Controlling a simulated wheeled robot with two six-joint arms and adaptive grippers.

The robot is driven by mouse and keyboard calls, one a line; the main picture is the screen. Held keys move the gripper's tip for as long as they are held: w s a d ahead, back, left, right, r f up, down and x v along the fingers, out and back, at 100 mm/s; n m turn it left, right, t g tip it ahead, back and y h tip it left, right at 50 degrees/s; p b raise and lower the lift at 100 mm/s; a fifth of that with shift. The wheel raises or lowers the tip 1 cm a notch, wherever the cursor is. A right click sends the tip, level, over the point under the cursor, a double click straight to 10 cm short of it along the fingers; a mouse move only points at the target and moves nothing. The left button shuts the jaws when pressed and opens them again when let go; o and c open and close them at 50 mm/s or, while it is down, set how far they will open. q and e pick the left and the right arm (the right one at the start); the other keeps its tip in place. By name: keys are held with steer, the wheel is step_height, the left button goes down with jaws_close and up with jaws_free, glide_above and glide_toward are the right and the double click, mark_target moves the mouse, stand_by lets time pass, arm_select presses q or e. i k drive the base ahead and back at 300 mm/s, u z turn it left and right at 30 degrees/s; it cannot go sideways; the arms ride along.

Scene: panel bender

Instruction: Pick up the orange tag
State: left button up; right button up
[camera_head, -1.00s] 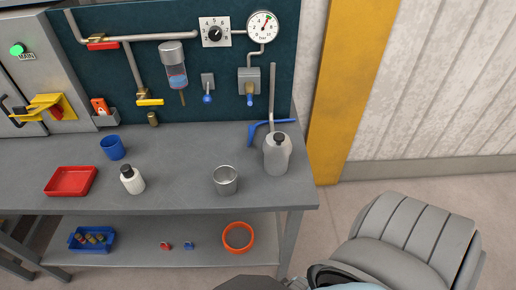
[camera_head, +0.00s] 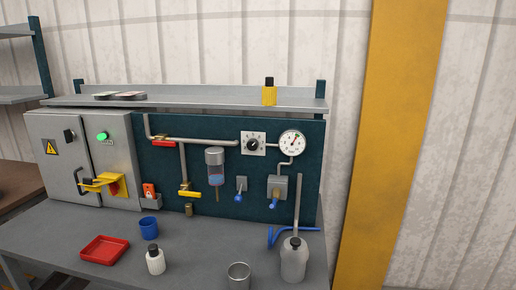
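The orange tag (camera_head: 149,190) stands upright in a small grey holder (camera_head: 151,201) on the teal back panel, just right of the grey electrical cabinet. Its upper part shows, with a pale mark on it; its lower end is hidden in the holder. Neither of my grippers is in the head view.
The grey bench (camera_head: 203,245) carries a red tray (camera_head: 104,250), blue cup (camera_head: 149,228), white bottle (camera_head: 155,262), metal cup (camera_head: 239,276) and translucent jug (camera_head: 294,262). A yellow handle (camera_head: 98,182) juts from the cabinet left of the tag. A yellow valve (camera_head: 189,191) is right of it.

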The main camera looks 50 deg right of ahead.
mark_target(149, 190)
steer(key=u, duration=0.45)
steer(key=k, duration=0.65)
steer(key=u, duration=0.35)
steer(key=i, duration=0.4)
steer(key=z, duration=1)
steer(key=i, duration=1.05)
steer(key=z, duration=1.45)
steer(key=i, duration=0.3)
steer(key=z, duration=2.75)
steer(key=k, duration=1.1)
steer(key=u, duration=0.1)
